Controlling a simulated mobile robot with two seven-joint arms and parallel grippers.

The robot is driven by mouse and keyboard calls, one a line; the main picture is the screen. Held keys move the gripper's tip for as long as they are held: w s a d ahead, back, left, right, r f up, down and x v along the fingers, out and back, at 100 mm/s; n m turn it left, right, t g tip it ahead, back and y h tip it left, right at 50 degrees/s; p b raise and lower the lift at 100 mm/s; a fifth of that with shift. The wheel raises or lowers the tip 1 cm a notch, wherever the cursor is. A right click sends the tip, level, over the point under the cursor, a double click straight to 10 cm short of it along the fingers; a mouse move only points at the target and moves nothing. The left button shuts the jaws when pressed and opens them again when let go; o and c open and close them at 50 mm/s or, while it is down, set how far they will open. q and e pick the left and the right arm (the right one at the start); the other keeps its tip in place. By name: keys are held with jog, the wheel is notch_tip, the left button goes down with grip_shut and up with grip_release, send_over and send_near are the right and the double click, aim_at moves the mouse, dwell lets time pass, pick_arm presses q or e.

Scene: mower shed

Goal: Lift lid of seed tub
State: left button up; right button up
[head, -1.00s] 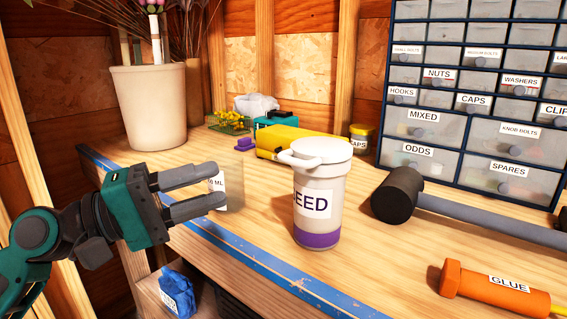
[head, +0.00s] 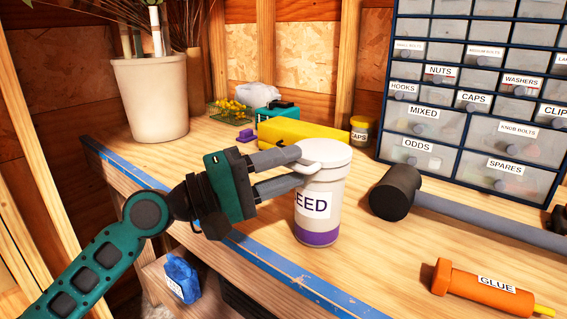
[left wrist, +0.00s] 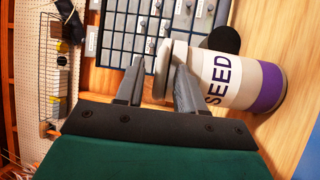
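The seed tub (head: 318,210) is a white cylinder with a purple band at its base and a SEED label, standing upright on the bench. Its white lid (head: 326,152) is on top, with a tab jutting out to the left. My left gripper (head: 300,168) is open at the lid's left side, with its fingertips close to the tab. In the left wrist view the tub (left wrist: 238,80) lies sideways, and the lid (left wrist: 172,62) is by the fingertips (left wrist: 158,72). I cannot tell whether the fingers touch it. My right gripper is not in view.
A mallet (head: 396,193) and an orange glue tube (head: 482,288) lie to the right. A drawer cabinet (head: 480,100) stands behind. A yellow object (head: 298,134) lies behind the tub, and a plant pot (head: 152,98) is at the back left. The bench front is clear.

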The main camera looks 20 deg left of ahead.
pick_arm(q)
jog(key=shift+c, duration=0.3)
grip_shut()
dwell(1.1)
